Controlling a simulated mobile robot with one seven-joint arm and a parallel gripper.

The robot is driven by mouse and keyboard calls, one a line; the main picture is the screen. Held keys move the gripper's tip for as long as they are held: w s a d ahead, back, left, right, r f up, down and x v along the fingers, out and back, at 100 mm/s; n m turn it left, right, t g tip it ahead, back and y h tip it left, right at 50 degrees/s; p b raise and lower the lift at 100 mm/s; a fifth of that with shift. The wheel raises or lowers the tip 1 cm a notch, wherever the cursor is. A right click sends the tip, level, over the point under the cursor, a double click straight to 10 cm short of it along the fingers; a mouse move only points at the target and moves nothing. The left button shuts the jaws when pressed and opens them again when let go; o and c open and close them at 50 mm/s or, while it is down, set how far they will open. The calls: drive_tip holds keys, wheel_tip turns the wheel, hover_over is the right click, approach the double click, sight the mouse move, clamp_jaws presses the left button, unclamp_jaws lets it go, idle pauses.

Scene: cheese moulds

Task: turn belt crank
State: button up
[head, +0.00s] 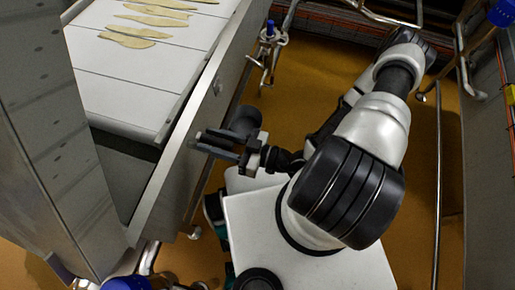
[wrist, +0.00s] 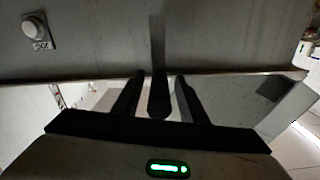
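The belt conveyor (head: 190,112) slopes across the upper left of the head view, with a grey metal side panel. My gripper (head: 205,143) is beside this panel and points left at it. In the wrist view, a dark upright bar with a rounded end, which looks like the crank handle (wrist: 158,100), stands between the two fingers of my gripper (wrist: 159,77). Narrow gaps show on both sides of the bar, so the fingers look open around it and not closed on it. In the head view I cannot clearly separate the crank from the dark gripper parts.
Several flat yellowish pieces (head: 135,40) lie on the white belt (head: 120,80). A tall metal panel (head: 40,130) blocks the left. Pipes with a valve (head: 268,50) stand behind the gripper. A round knob (wrist: 34,27) sits on the panel. Brown floor (head: 310,75) shows beyond.

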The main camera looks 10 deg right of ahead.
drive_tip(key=v, duration=1.7)
drive_tip(key=shift+s, duration=0.15)
drive_tip(key=shift+c, duration=0.5)
